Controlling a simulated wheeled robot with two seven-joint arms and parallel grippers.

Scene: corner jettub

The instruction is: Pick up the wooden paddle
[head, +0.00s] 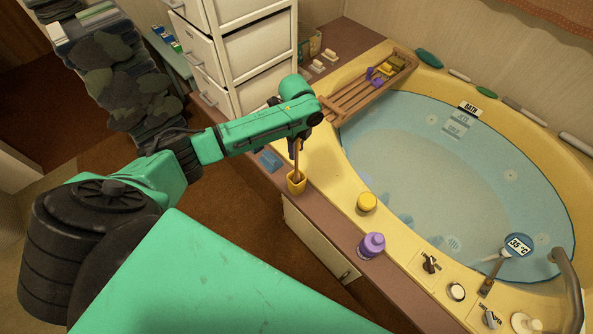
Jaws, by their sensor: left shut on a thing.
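The wooden paddle (296,168) shows as a thin brown shaft standing upright, its lower end inside a small yellow cup (297,186) on the brown ledge beside the tub. My left gripper (295,148) points down from above the cup and is shut on the upper part of the paddle. The paddle's top is hidden by the gripper, and its lower end is hidden in the cup. My right gripper is not in view.
A blue block (269,160) lies on the ledge left of the cup. A yellow jar (366,202) and purple bottle (371,245) stand to the right. The water-filled tub (440,165) has a slatted wooden rack (350,100) at its edge. White drawers (255,50) stand behind my arm.

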